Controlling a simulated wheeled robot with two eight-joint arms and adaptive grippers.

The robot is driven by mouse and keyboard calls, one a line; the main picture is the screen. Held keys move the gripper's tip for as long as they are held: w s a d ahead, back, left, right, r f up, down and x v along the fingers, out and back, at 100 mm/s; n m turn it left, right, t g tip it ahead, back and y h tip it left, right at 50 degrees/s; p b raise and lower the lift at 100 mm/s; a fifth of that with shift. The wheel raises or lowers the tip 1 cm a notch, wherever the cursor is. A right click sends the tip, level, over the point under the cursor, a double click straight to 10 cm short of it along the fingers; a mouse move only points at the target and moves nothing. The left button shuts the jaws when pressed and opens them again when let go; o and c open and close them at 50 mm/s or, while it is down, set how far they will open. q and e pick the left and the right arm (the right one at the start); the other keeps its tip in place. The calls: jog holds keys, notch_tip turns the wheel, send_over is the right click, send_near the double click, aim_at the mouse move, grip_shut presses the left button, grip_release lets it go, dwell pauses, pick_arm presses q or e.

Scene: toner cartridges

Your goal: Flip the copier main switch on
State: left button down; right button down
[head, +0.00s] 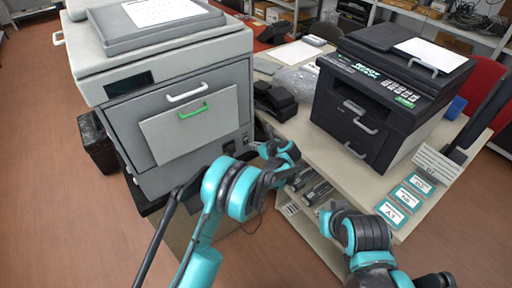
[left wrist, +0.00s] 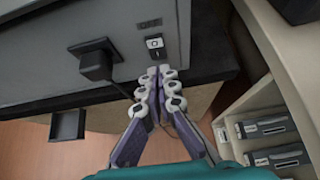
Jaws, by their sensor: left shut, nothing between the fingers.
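The large grey copier (head: 190,60) stands at the left in the head view. Its lower panel fills the top of the left wrist view (left wrist: 50,50). The main switch (left wrist: 154,42) is a small black rocker with a white mark, below a dark label that seems to read OFF. My left gripper (left wrist: 158,72) is shut and empty, its fingertips just below the switch; I cannot tell whether they touch the panel. In the head view my left gripper (head: 262,148) is at the copier's lower right corner. My right arm is at lower right; its fingers are not clear.
A black plug (left wrist: 96,66) with a cord sits left of the switch. A black printer (head: 385,95) stands on the pale table (head: 300,128) at right. Shelves with cartridges (left wrist: 262,127) lie below it. Open floor (head: 60,220) is at left.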

pick_arm(q)
jog(key=p+v, duration=0.3)
jog(key=v, duration=0.7)
jog(key=shift+f, duration=0.1)
jog(key=shift+s+d+f+p, duration=0.2)
jog(key=shift+s+f+p, duration=0.05)
jog(key=shift+f+p, duration=0.45)
